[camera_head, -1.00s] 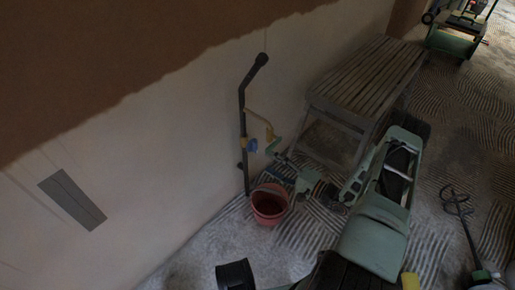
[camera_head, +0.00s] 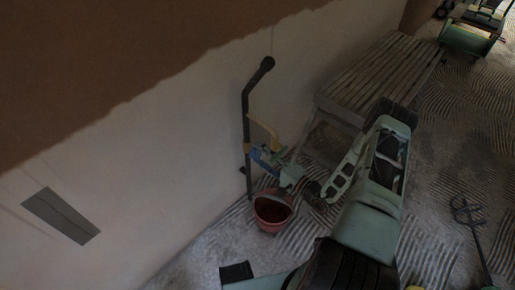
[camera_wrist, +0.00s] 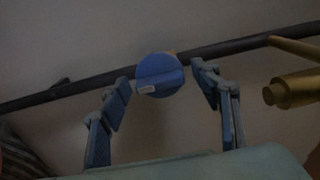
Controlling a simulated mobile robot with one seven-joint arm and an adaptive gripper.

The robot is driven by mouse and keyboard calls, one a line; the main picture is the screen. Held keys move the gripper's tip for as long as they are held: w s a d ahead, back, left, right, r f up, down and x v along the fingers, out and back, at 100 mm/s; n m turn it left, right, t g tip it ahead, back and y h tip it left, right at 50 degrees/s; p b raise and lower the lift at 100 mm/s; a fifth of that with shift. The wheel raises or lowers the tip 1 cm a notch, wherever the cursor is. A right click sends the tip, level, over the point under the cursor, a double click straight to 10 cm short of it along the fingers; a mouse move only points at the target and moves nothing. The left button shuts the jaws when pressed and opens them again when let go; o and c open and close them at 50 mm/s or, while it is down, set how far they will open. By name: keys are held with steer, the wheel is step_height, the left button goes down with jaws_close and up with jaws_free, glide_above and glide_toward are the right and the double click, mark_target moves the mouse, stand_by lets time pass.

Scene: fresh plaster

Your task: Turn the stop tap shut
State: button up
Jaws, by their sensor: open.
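The stop tap has a round blue handle (camera_wrist: 160,76) with a raised bar and a small pale label, on a dark pipe (camera_wrist: 75,88). In the head view the pipe (camera_head: 246,115) runs up the wall, and my gripper mostly covers the tap. My gripper (camera_wrist: 160,73) is open, with one finger on each side of the blue handle. Gaps show between the handle and both fingertips in the wrist view; I cannot tell the depth. In the head view my gripper (camera_head: 266,158) is at the pipe, above the bucket.
A red bucket (camera_head: 271,213) stands on the floor below the tap. A brass fitting (camera_wrist: 296,90) sits right of the handle in the wrist view. A slatted wooden bench (camera_head: 375,75) stands right of the pipe. A mixing paddle (camera_head: 470,225) lies at the right.

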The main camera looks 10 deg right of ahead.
steer(key=shift+w+a, duration=0.25)
steer(key=c, duration=1.1)
